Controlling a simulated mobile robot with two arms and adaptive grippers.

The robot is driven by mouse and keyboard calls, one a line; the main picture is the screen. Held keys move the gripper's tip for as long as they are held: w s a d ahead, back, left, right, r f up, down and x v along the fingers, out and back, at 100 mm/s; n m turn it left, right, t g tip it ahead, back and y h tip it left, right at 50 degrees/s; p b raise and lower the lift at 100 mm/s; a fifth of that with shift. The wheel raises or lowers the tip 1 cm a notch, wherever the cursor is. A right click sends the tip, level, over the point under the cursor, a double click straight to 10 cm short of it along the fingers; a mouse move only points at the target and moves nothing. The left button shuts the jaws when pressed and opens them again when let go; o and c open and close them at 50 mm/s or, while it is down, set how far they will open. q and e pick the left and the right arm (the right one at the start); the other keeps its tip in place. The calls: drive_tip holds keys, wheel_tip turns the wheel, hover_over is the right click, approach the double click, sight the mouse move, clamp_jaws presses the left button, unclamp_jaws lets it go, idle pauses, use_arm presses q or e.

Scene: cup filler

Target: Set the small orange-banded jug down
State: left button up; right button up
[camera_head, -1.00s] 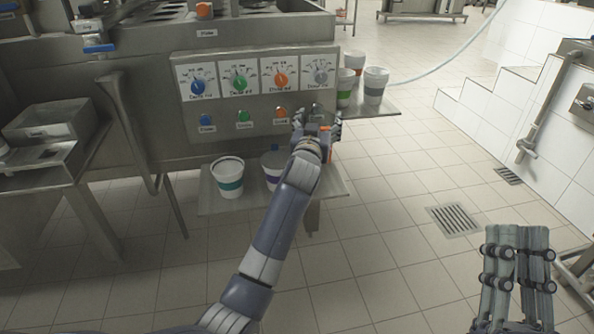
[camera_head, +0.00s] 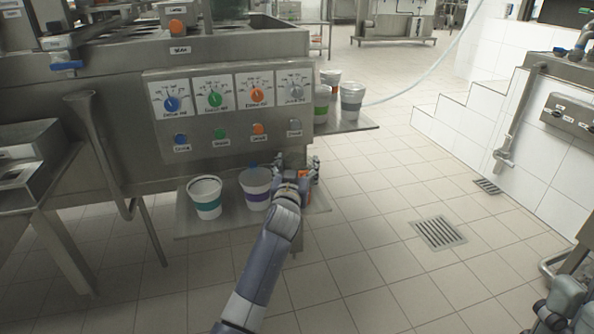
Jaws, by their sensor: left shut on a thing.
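My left gripper (camera_head: 298,176) is at the right end of the low shelf (camera_head: 229,222) under the control panel. It is shut on the small orange-banded jug (camera_head: 304,174), mostly hidden by the fingers; only an orange patch shows clearly. I cannot tell whether the jug touches the shelf. A purple-banded jug (camera_head: 256,191) stands just left of the gripper, and a teal-banded jug (camera_head: 205,198) stands further left. My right gripper (camera_head: 566,308) is partly in view at the bottom right corner, away from the shelf; its jaws cannot be made out.
The panel has dials and buttons (camera_head: 220,133) above the shelf. A side shelf (camera_head: 360,124) at the right holds green-banded (camera_head: 321,103), orange-banded (camera_head: 331,77) and grey-banded (camera_head: 351,101) cups. The tiled floor to the right is clear around a drain (camera_head: 437,233).

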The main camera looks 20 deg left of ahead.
use_arm(q)
drive_tip(key=o, duration=1.9)
drive_tip(key=shift+f, duration=0.1)
drive_tip(key=shift+c, duration=0.2)
